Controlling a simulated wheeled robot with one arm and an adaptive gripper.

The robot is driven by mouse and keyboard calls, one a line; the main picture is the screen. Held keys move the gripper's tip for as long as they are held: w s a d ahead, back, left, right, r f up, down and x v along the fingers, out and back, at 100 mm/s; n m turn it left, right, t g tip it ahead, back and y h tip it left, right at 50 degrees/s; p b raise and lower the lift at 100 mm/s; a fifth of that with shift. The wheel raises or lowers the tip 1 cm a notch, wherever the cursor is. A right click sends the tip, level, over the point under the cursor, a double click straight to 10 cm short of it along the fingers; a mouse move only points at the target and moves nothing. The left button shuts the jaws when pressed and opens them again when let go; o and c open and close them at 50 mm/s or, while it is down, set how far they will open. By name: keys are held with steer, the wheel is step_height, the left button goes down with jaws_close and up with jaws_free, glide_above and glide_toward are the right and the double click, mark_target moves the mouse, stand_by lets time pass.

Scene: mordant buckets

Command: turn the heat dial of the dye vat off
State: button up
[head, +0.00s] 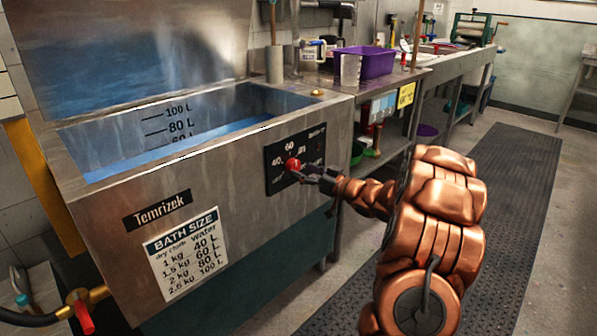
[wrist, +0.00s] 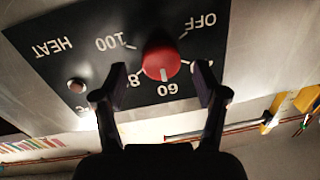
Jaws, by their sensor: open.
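The dye vat (head: 225,160) is a large steel tub with blue liquid. Its black heat panel (head: 277,178) is on the front wall, and the panel shows upside down in the wrist view (wrist: 85,22). The red heat dial (head: 293,164) sits on this panel. In the wrist view the dial (wrist: 158,60) has its white mark towards 60, away from OFF. My gripper (head: 314,174) is open in front of the panel. In the wrist view its fingers (wrist: 160,76) stand on either side of the dial, with gaps showing. The right finger partly covers the panel's scale.
A small round knob or lamp (wrist: 77,86) is on the panel beside the dial. A steel bench (head: 440,70) with a purple tub (head: 366,62) stands beyond the vat. A brass tap with a red handle (head: 84,314) is at lower left. Dark floor matting (head: 510,190) lies clear at right.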

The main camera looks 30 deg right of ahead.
mark_target(293, 166)
steer(key=shift+x, duration=1.4)
steer(key=shift+c, duration=0.2)
steer(key=c, duration=1.1)
